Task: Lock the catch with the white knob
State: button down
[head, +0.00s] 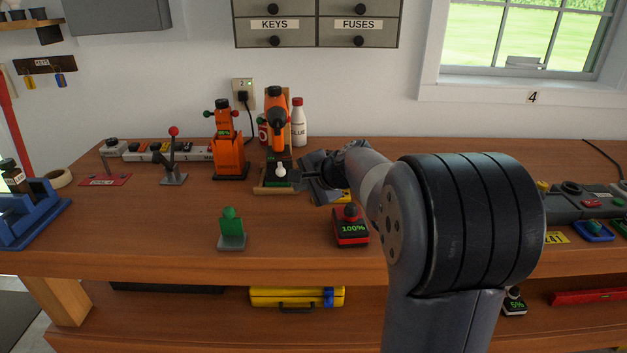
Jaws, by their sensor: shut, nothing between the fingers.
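The white knob (281,170) stands upright on the catch, on the small dark and wooden stand (273,189) at the middle back of the bench. An orange and black drill (276,118) is in the same stand, above and behind the knob. My gripper (304,173) is low over the bench, just right of the knob, and is shut and empty. Its fingers are small and dark here. I cannot tell whether they touch the knob. My arm comes in from the right and hides part of the bench.
An orange charger with a tool (229,150) stands left of the stand, and a white glue bottle (298,122) behind it.

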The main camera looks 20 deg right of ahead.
aim_at(280, 168)
jog(key=w, duration=0.1)
jog(key=w+a+r, duration=0.1)
jog(key=w, duration=0.1)
jog(key=shift+a+p, duration=0.15)
jog(key=shift+p, duration=0.2)
jog(key=shift+w+r, duration=0.1)
jog(key=shift+w, duration=0.85)
jog(key=shift+d, duration=0.2)
